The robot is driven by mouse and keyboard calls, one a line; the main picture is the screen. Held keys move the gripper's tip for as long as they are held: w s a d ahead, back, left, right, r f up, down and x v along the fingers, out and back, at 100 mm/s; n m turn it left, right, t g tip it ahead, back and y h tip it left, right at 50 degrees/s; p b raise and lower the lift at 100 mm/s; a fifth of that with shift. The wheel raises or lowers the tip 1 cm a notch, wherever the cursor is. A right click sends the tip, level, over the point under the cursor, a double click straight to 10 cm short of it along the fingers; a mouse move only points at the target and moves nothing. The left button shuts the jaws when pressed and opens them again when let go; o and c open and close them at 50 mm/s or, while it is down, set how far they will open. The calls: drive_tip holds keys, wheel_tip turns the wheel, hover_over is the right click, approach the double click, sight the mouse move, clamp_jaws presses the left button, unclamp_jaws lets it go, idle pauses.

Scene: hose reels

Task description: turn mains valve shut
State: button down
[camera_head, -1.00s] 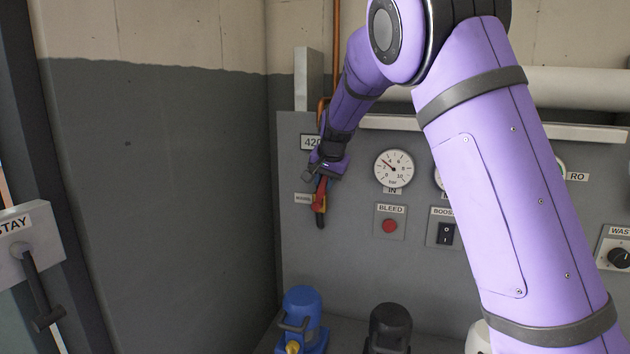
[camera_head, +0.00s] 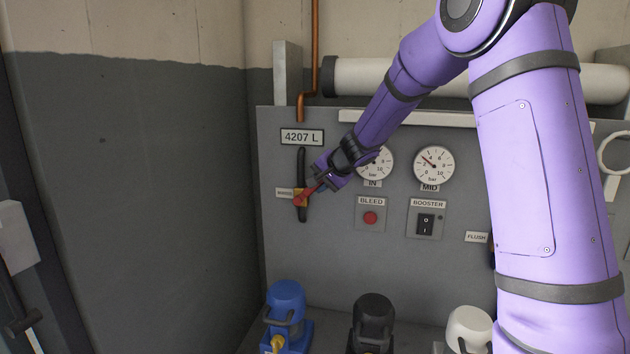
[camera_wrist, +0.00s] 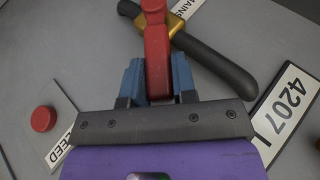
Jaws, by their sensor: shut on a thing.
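The mains valve is on the grey panel at the left, a brass body on a dark vertical pipe (camera_head: 302,169) with a red lever (camera_head: 312,192). The lever points up and to the right, at an angle to the pipe. My gripper (camera_head: 325,182) is shut on the lever's outer end. In the wrist view the red lever (camera_wrist: 156,50) runs between the blue fingertips, with the brass valve body (camera_wrist: 176,24) beyond it. The label beside the valve (camera_head: 284,193) is partly readable as MAINS in the wrist view.
A 4207 L plate (camera_head: 302,137) is above the valve. Gauges (camera_head: 433,166), a red BLEED button (camera_head: 370,218) and a BOOSTER switch (camera_head: 426,224) are to the right. Blue (camera_head: 287,305) and black (camera_head: 373,320) units stand below. A wall closes the left side.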

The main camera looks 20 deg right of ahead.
drive_tip(key=shift+s+d+f+m+t+y, duration=0.2)
drive_tip(key=shift+d+f+m+t+y, duration=0.1)
drive_tip(key=shift+f+t+y, duration=0.25)
drive_tip(key=shift+s+d+f+m+t+y, duration=0.15)
drive_tip(key=shift+s+d+f+t+y, duration=0.1)
drive_tip(key=shift+f+t+y, duration=0.3)
drive_tip(key=shift+s+d+f+m+t+y, duration=0.15)
drive_tip(key=shift+d+f+m+t+y, duration=0.15)
drive_tip(key=shift+f+t+y, duration=0.25)
drive_tip(key=shift+s+d+f+m+t+y, duration=0.1)
drive_tip(key=shift+f+m+t+y, duration=0.25)
drive_tip(key=shift+f+t+y, duration=0.4)
drive_tip(key=shift+s+d+f+m+t+y, duration=0.1)
drive_tip(key=shift+f+m+t+y, duration=0.2)
drive_tip(key=shift+f+t+y, duration=0.35)
drive_tip(key=shift+f, duration=0.15)
drive_tip(key=c, duration=0.9)
unclamp_jaws()
drive_tip(key=v, duration=1)
drive_tip(key=shift+s+f, duration=0.1)
drive_tip(key=shift+s, duration=0.3)
